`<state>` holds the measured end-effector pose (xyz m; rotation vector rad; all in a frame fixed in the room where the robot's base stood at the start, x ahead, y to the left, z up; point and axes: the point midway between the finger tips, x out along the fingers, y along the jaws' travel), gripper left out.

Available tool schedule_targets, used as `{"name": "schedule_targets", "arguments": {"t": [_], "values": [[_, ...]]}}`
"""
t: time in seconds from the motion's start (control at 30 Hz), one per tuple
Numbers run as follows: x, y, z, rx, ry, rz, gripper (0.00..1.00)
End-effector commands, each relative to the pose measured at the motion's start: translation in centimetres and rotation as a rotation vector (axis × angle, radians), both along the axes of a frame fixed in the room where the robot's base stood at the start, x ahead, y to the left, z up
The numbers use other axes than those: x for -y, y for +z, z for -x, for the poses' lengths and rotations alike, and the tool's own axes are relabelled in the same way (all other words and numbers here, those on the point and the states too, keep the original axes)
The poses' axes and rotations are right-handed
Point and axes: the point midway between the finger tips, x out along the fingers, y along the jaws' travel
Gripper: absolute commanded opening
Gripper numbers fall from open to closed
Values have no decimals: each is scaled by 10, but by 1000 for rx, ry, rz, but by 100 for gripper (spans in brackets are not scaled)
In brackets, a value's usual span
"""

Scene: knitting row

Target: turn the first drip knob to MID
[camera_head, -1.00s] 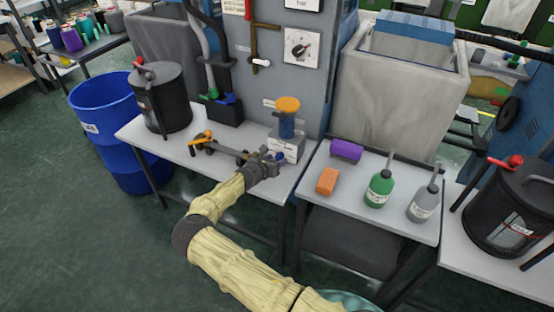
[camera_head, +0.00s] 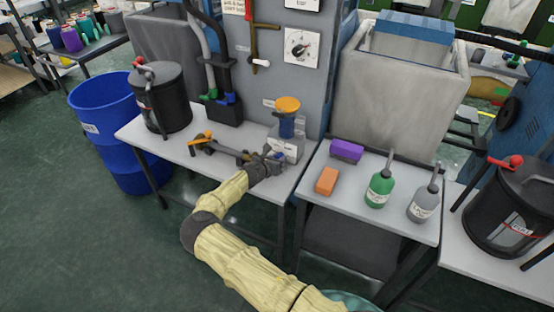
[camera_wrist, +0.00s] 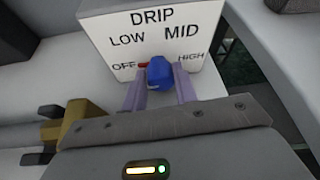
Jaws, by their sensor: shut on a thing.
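The drip box (camera_wrist: 155,35) is white, with OFF, LOW, MID and HIGH printed around a blue knob (camera_wrist: 159,72). A red mark on the knob's left side points at OFF in the wrist view. My gripper (camera_wrist: 160,78) has one finger on each side of the knob and is shut on it. In the head view, my gripper (camera_head: 272,162) is at the front of the drip box (camera_head: 288,147) and hides most of the knob. A blue cylinder with an orange top (camera_head: 288,105) stands on the box.
On the right table are a purple block (camera_head: 346,150), an orange block (camera_head: 327,181), a green bottle (camera_head: 380,188) and a grey bottle (camera_head: 423,203).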

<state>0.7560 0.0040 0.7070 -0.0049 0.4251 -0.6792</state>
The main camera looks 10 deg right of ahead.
Motion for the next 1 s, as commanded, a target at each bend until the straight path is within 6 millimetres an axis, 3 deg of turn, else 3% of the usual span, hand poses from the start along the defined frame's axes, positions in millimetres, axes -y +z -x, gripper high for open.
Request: {"name": "schedule_targets", "arguments": {"t": [0.37,1.0], "values": [[1,-1,1,95,-1,-130,6],[4,-5,3,431,-3,-589,6]]}}
